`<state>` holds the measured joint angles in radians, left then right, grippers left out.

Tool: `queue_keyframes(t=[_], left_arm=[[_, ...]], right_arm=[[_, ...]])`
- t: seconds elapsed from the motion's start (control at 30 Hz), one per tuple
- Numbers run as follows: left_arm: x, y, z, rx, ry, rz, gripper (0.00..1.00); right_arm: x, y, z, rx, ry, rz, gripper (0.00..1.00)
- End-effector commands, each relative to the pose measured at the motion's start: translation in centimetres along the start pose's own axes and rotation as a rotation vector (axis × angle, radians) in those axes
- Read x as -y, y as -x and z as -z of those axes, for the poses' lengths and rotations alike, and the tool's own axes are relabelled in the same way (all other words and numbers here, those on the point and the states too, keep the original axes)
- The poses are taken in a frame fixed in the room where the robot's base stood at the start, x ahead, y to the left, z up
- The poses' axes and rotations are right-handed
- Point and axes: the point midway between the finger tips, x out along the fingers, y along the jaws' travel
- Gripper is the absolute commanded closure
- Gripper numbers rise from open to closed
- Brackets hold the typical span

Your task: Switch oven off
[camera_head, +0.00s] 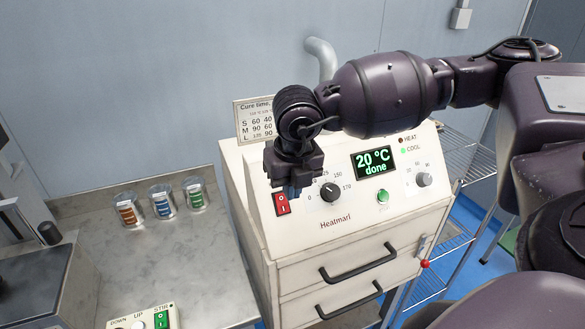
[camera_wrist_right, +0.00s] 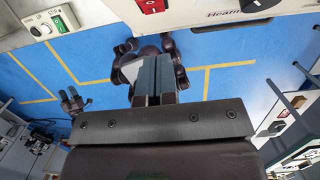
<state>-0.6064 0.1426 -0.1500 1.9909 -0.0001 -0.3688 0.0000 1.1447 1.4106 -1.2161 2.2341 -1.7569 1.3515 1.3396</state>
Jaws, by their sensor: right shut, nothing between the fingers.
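The oven (camera_head: 345,222) is a white Heatmari cabinet with a sloped front panel. Its red rocker switch (camera_head: 282,204), marked with I and O, is at the panel's left end. The green display (camera_head: 375,162) reads 20 °C, done. The green COOL lamp is lit and the HEAT lamp looks dark. My right gripper (camera_head: 293,188) is shut and empty, pointing down just above and beside the switch, covering part of the panel. In the right wrist view its shut fingers (camera_wrist_right: 155,78) show below the switch (camera_wrist_right: 153,5); I cannot tell whether they touch it.
A black dial (camera_head: 331,192), a green button (camera_head: 383,196) and a grey knob (camera_head: 424,179) sit right of the switch. Drawers with black handles (camera_head: 357,263) are below. Several jars (camera_head: 163,201) and a small control box (camera_head: 145,318) stand on the metal table at left. A wire rack stands at right.

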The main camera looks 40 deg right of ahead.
Motion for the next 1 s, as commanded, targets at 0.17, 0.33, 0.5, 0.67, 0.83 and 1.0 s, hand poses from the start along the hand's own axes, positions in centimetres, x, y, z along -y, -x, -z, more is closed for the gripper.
queue_keyframes(t=[0.17,0.33,0.5,0.67,0.83,1.0], left_arm=[[0.0,0.1,0.6,-0.006,-0.001,0.000,0.44],[0.0,0.1,1.0,-0.011,-0.001,-0.001,0.44],[0.0,0.0,1.2,-0.014,-0.002,-0.001,0.44],[0.0,0.0,1.2,-0.014,-0.002,-0.001,0.44],[0.0,0.0,1.1,-0.013,-0.001,-0.001,0.44],[0.0,0.1,0.9,-0.010,-0.001,-0.001,0.44]], right_arm=[[0.0,-2.1,-1.3,0.002,-0.002,0.000,1.00],[0.0,-3.2,-2.5,0.000,-0.002,-0.001,1.00],[0.0,-3.7,-3.0,0.001,0.000,0.000,1.00],[0.0,-3.7,-3.1,0.001,0.000,0.000,1.00],[0.0,-3.7,-3.1,0.000,0.000,0.000,1.00],[0.0,-4.1,-3.6,-0.045,-0.003,0.002,1.00]])
